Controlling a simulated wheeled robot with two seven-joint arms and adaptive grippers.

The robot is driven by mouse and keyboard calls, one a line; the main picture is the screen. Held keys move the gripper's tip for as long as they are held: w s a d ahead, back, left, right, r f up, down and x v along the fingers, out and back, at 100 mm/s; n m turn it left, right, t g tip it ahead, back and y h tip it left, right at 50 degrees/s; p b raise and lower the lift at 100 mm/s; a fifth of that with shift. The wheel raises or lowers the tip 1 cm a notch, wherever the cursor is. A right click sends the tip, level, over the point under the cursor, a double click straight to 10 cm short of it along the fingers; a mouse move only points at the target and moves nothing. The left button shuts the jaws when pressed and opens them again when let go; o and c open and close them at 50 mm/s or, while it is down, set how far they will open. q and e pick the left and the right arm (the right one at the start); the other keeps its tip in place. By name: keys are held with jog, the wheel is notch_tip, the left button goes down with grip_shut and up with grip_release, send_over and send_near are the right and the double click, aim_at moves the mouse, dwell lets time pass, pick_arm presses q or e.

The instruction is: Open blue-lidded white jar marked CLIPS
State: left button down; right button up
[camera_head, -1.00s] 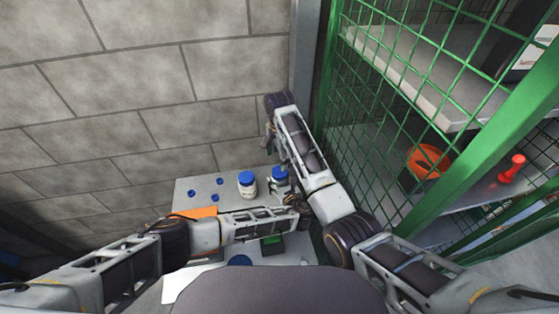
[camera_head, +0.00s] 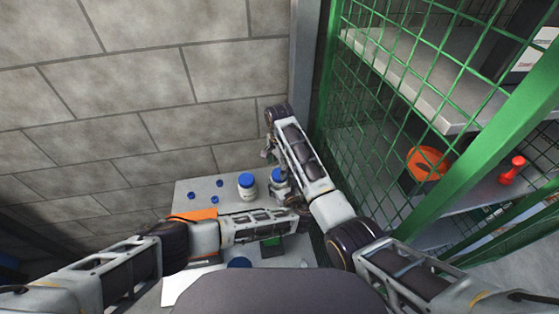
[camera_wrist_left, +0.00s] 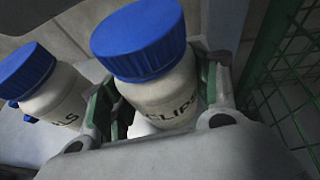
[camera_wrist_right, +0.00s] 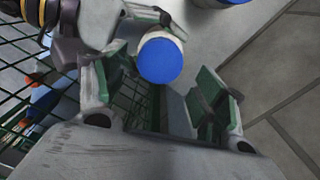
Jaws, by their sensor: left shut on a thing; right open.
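The white jar marked CLIPS (camera_wrist_left: 172,112) has a blue lid (camera_wrist_left: 140,38), which is on the jar. My left gripper (camera_wrist_left: 158,95) is shut around the jar's white body, below the lid. In the head view this jar (camera_head: 279,176) is the right one of two, partly covered by my arms. My right gripper (camera_wrist_right: 160,75) is open, with the blue lid showing between and beyond its fingers in the right wrist view. Whether its fingers touch the lid I cannot tell. Its fingers are small and partly hidden in the head view.
A second blue-lidded white jar (camera_head: 247,188) stands close left of the CLIPS jar, its label ending in LS. Several small blue pieces (camera_head: 191,196) lie on the grey table. A green mesh cage (camera_head: 375,150) stands close at right, a block wall (camera_head: 130,100) behind.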

aim_at(279, 171)
jog(key=shift+f, duration=2)
jog(key=c, duration=1.1)
jog(key=shift+n, duration=3.4)
jog(key=o, duration=1.1)
jog(key=shift+o, duration=0.2)
jog(key=shift+r, duration=0.15)
